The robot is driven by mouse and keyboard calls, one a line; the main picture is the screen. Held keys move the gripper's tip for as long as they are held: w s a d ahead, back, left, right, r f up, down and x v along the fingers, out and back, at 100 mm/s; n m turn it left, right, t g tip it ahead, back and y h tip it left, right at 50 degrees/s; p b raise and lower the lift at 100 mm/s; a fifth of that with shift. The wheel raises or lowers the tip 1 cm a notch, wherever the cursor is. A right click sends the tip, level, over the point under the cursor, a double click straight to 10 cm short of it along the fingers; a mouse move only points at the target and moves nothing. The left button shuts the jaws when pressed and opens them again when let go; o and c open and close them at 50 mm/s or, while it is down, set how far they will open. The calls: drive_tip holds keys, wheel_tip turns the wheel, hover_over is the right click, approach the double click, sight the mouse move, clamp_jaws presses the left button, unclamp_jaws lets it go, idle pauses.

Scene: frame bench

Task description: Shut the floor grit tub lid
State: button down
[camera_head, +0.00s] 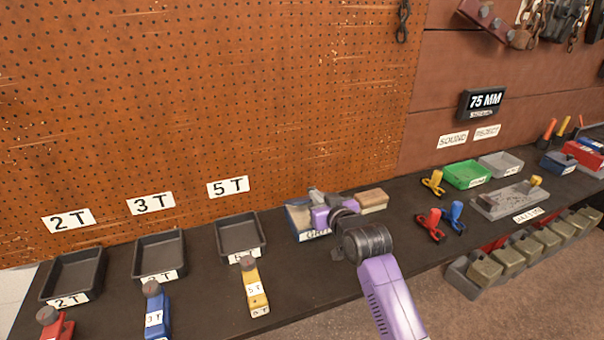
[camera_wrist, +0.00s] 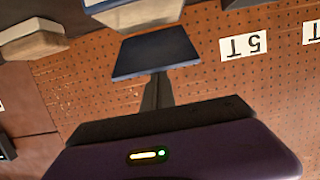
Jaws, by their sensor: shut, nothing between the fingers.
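The grit tub (camera_head: 297,220) is a blue box with a partly hidden white label, on the dark bench against the pegboard. In the wrist view, which is upside down, its pale edge (camera_wrist: 140,14) shows at the top. A dark blue flat panel (camera_wrist: 155,52), which looks like the lid standing open, is between the tub and my fingers.
A tan block (camera_head: 372,200) sits right of the tub. A black 5T tray (camera_head: 262,250) stands to the left, with a yellow tagged piece (camera_head: 254,291) in front. Red (camera_head: 431,224) and blue shackles (camera_head: 454,217) and a green tray (camera_head: 467,187) are to the right. The pegboard (camera_head: 250,90) rises close behind.

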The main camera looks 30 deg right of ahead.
drive_tip(key=shift+s+a+f+t+h+b, duration=0.1)
drive_tip(key=shift+s+f+t+b, duration=0.3)
drive_tip(key=shift+f+b, duration=0.65)
drive_tip(key=shift+s+a+f+t+h+b, duration=0.1)
drive_tip(key=shift+s+f+t+b, duration=0.45)
drive_tip(key=shift+b, duration=0.85)
drive_tip(key=shift+s+a+f+t+h+b, duration=0.1)
drive_tip(key=shift+s+f+t+b, duration=0.2)
drive_tip(key=shift+f+b, duration=0.75)
drive_tip(key=shift+r, duration=0.2)
